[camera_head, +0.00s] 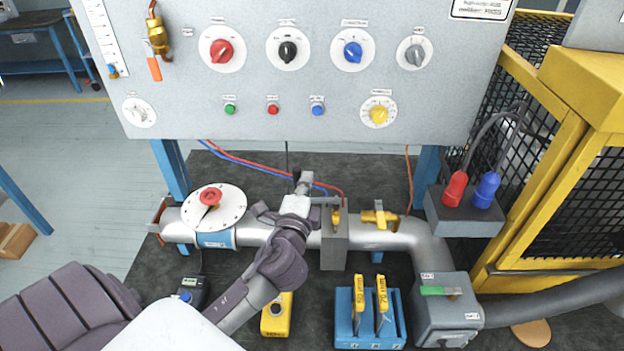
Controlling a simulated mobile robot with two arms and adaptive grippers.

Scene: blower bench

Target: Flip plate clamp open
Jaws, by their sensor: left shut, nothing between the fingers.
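A grey plate holder block (334,252) sits across the grey pipe, right of the picture's middle. On its top are a small yellow piece (336,218) and a flat grey bar that look like the plate clamp; whether the clamp is open or closed is too small to tell. My left gripper (303,180) reaches in from the lower left, over the pipe. It is shut and empty, just left of and above the block's top. I cannot tell whether it touches the bar. My arm hides part of the pipe. My right gripper is out of view.
A yellow handle (380,217) stands on the pipe right of the block. A blue rack (370,327) holds two yellow-handled plates in front. The control panel (290,85) overhangs behind. A white dial with a red knob (210,198) is left, and a yellow cage stands right.

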